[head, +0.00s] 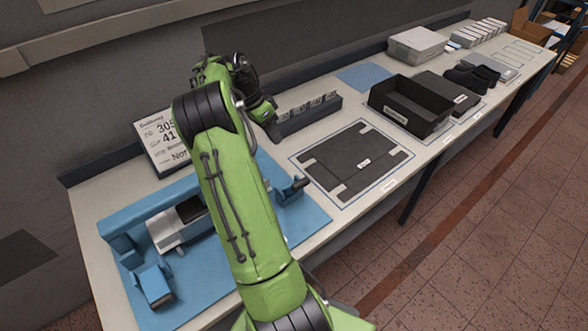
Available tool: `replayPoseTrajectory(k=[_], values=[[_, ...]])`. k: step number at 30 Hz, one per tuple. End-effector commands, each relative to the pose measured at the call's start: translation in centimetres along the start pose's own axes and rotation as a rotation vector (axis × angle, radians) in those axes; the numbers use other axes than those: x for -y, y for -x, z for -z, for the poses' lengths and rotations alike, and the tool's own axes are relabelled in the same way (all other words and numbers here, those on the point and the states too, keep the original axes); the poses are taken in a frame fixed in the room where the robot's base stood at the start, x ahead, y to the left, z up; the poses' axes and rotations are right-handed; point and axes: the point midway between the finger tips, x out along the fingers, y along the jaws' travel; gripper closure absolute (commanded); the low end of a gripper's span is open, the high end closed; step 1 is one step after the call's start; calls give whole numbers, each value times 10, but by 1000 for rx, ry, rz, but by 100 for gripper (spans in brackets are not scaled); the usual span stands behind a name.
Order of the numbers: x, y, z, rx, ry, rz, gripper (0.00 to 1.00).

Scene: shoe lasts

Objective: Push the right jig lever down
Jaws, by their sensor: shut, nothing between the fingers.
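The blue jig (215,280) lies at the near left end of the bench. A grey block with a dark top (178,226) sits in its middle. The right jig lever (300,183) shows as a dark handle end on a blue bracket at the jig's right side, just right of my arm; its exact tilt is hard to tell. Another blue bracket with a dark end (156,286) stands at the front left. My gripper (271,127) is shut and empty, behind and left of the right lever, apart from it. My arm hides the jig's middle right part.
A dark rack with small cards (306,113) stands close right of my gripper. A sign (162,142) leans behind the jig. A dark flat mat (356,162) lies right of the jig, then a black bin (409,106). The floor in front is clear.

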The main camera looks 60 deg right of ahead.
Motion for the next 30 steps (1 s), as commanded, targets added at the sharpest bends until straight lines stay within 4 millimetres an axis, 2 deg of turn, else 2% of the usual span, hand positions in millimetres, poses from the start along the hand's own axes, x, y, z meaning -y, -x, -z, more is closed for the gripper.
replayPoseTrajectory(k=[7, 10, 24, 30], values=[[0, -1, -1, 0, 3, 1, 100], [0, -9, -1, 1, 4, 0, 100], [-2, -106, -2, 4, 6, -2, 100], [-17, -129, -8, 2, 5, 0, 100]])
